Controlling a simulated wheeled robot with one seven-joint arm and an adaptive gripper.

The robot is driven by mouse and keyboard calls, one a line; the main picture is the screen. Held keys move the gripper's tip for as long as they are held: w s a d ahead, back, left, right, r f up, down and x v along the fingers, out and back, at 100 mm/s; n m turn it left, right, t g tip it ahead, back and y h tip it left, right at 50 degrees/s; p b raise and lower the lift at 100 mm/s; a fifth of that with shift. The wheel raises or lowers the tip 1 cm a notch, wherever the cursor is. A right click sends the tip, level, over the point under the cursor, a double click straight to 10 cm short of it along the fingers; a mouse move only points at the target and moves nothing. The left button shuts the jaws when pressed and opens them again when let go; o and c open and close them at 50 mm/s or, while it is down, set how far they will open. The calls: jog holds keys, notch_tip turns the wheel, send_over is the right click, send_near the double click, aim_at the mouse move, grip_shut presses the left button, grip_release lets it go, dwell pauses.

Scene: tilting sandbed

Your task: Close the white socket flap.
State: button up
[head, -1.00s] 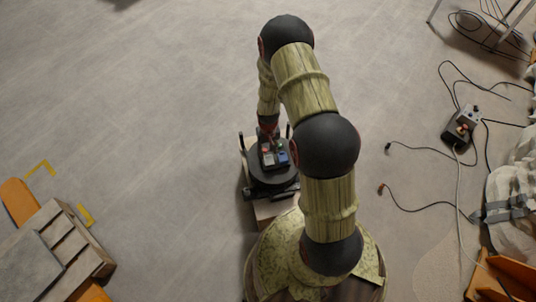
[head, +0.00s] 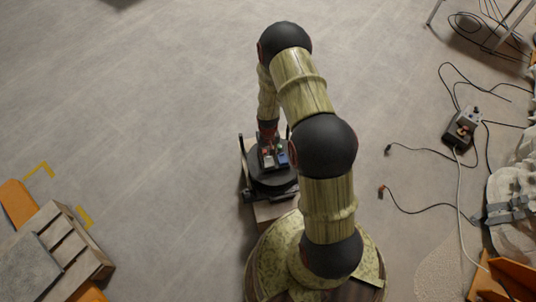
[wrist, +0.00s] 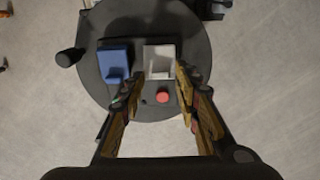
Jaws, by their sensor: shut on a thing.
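The white socket flap (wrist: 159,59) shows in the wrist view as a pale square on a dark socket box, between my two fingertips. Its exact tilt is hard to tell from above. My gripper (wrist: 160,76) has one finger at each side of the flap and is shut on it. A blue flap (wrist: 114,64) stands just left of my left finger. A small red round part (wrist: 162,96) lies between the fingers, nearer to my palm. In the head view my gripper (head: 268,146) is over the box, and the white flap is too small to make out well.
The box sits on a round dark turntable (wrist: 188,33), with a black knob (wrist: 68,57) at its left. In the head view, wooden crates (head: 72,245) stand at lower left, and a control box (head: 461,130) with cables lies at right.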

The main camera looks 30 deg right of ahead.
jog(key=shift+w+d+f+g+y+b, duration=0.1)
jog(key=shift+w+f+g+y+b, duration=0.25)
jog(key=shift+g, duration=0.4)
jog(key=shift+w+d+f+g+y+b, duration=0.2)
jog(key=shift+f+g, duration=0.25)
jog(key=shift+g, duration=0.3)
grip_shut()
jog(key=shift+w+a+f+g+b, duration=0.1)
jog(key=shift+w+f+g+b, duration=0.2)
jog(key=shift+g, duration=0.5)
jog(key=shift+r, duration=0.15)
jog(key=o, duration=0.7)
grip_release()
jog(key=v, duration=1.2)
